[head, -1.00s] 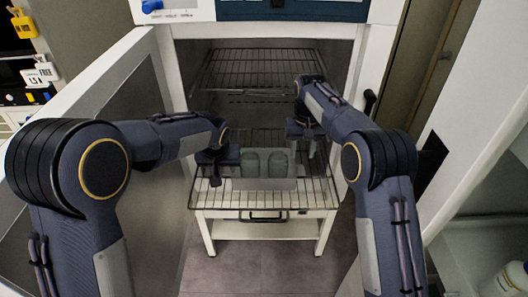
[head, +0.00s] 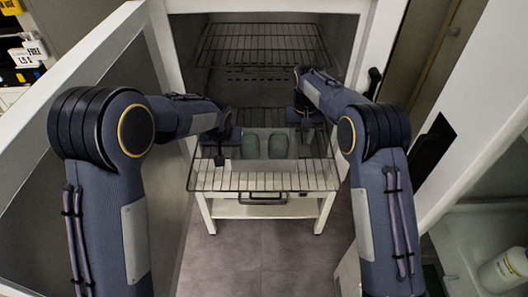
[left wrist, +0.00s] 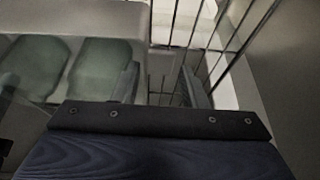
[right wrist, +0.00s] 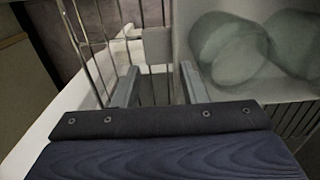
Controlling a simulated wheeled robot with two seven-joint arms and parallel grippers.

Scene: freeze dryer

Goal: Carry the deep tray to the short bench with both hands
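Contact with the tray cannot be told.
A low white stand (head: 265,210) is under the lower wire rack (head: 225,181); I cannot tell whether it is the short bench. An upper wire rack (head: 260,45) hangs above. The open door (head: 85,125) is left.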

